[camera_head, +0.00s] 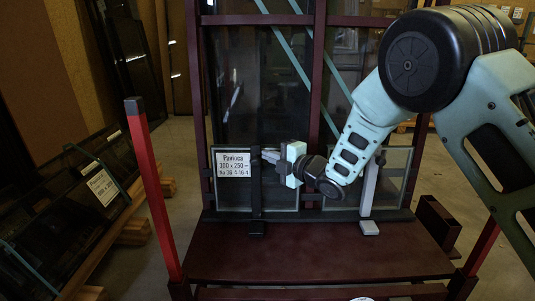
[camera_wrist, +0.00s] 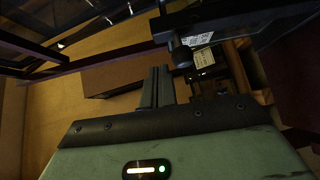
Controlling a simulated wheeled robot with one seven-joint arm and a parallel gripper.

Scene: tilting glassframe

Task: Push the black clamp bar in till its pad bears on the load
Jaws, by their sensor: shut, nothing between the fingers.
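The black clamp bar (camera_head: 256,188) stands upright in front of the left glass pane, its foot (camera_head: 256,228) on the dark red ledge. A dark bar with a round knob or pad (camera_wrist: 182,54) shows at upper right there. The gap between pad and pane cannot be judged.
A pale grey bar (camera_head: 370,188) stands before a second pane at right, behind my arm. Red posts (camera_head: 152,190) flank the dark red ledge (camera_head: 310,255). Framed panes (camera_head: 75,205) lean at left on wooden blocks. The ledge front is mostly clear.

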